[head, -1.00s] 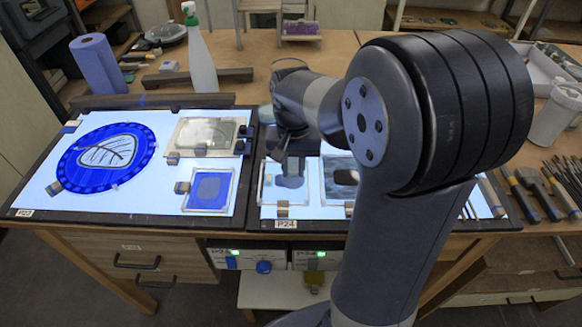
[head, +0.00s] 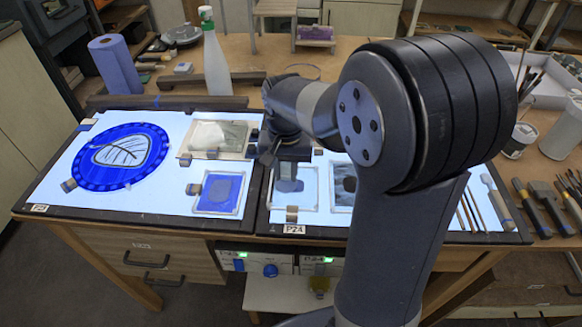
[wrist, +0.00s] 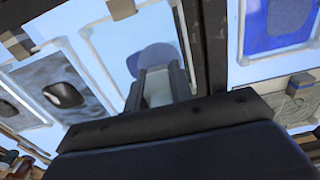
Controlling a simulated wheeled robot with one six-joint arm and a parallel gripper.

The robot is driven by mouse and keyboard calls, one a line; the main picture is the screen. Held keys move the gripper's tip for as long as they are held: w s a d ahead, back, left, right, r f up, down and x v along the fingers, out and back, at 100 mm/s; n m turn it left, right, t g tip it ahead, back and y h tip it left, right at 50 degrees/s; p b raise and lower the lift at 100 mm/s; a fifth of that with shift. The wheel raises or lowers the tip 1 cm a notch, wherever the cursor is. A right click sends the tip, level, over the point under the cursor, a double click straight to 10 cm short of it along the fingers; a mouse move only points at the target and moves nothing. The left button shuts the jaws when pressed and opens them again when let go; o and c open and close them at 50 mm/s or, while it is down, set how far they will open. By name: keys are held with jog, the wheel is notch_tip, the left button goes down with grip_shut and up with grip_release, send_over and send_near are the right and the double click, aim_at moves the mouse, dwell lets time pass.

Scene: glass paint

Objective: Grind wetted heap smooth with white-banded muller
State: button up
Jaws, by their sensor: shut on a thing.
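My gripper (head: 287,168) is low over the left clear plate (head: 309,202) on the light panel marked P24. In the wrist view, the two fingers (wrist: 160,84) are shut on a pale, greyish piece, which I take to be the muller (wrist: 157,92); no white band can be made out clearly. A smooth blue-grey rounded patch (wrist: 155,55) lies just beyond the fingertips, and shows beneath the gripper in the head view (head: 290,185). I cannot tell whether it is the heap or the muller's foot, or whether they touch.
A grey plate with a dark glossy lump (wrist: 63,94) lies beside it, partly behind my arm in the head view. Brushes and tools (head: 535,205) lie right.

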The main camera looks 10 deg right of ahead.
aim_at(304, 187)
jog(key=shift+s+a, duration=0.2)
jog(key=shift+s, duration=0.05)
jog(key=shift+s+d, duration=0.35)
jog(key=shift+s, duration=0.35)
jog(key=shift+s+d+f, duration=0.1)
jog(key=shift+s+d, duration=0.05)
jog(key=shift+d, duration=0.35)
jog(key=shift+s+d, duration=0.15)
jog(key=shift+d, duration=0.35)
jog(key=shift+w+d, duration=0.45)
jog(key=shift+d, duration=0.3)
jog(key=shift+w+a+p, duration=0.3)
jog(key=shift+w+p, duration=0.2)
jog(key=shift+w, duration=0.3)
jog(key=shift+w+a, duration=0.15)
jog(key=shift+a, duration=0.45)
jog(key=shift+w+a, duration=0.15)
jog(key=shift+a, duration=0.4)
jog(key=shift+s+a, duration=0.5)
jog(key=shift+a, duration=0.15)
jog(key=shift+s+d, duration=0.3)
jog(key=shift+s, duration=0.5)
jog(key=shift+s+d, duration=0.25)
jog(key=shift+d, duration=0.85)
jog(key=shift+w+d, duration=0.4)
jog(key=shift+d, duration=0.3)
